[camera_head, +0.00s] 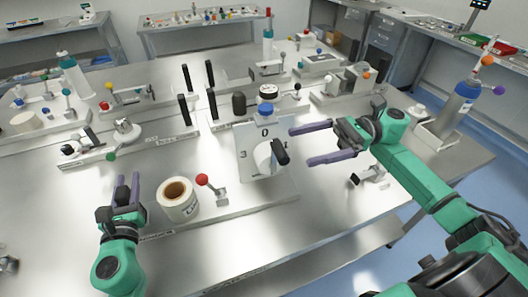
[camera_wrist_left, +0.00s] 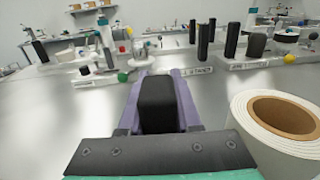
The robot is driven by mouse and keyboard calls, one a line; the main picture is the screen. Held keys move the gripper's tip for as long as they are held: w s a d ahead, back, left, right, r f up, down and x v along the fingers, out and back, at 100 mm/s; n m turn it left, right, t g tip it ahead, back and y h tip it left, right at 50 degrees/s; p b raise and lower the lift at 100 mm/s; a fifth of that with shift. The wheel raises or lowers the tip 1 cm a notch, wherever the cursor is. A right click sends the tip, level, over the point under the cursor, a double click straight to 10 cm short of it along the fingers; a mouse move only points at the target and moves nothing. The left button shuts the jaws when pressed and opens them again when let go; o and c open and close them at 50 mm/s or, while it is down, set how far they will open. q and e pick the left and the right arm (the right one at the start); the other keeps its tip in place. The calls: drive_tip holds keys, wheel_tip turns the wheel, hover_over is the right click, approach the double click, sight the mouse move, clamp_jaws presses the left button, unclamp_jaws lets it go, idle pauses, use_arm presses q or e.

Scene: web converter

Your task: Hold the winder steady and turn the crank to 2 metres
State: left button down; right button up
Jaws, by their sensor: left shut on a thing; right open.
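The winder is a metal base (camera_head: 240,204) carrying a white roll with a brown core (camera_head: 177,190), a red-knobbed lever (camera_head: 202,180) and an upright dial plate (camera_head: 250,165) marked 0, 1 and 3. A crank with a black handle (camera_head: 280,152) is at the dial's face. My left gripper (camera_head: 128,187) is shut on a black upright grip (camera_wrist_left: 157,105) left of the roll; the roll (camera_wrist_left: 275,125) also shows at the right of the left wrist view. My right gripper (camera_head: 300,147) is open and empty, its fingertips just right of the crank handle, apparently apart from it.
A blue bottle (camera_head: 460,107) stands at the right. Bare metal table (camera_head: 60,205) lies to the left.

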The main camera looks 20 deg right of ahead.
sight(274, 159)
drive_tip(key=a, duration=1)
drive_tip(key=shift+w, duration=0.4)
drive_tip(key=shift+d, duration=0.1)
clamp_jaws()
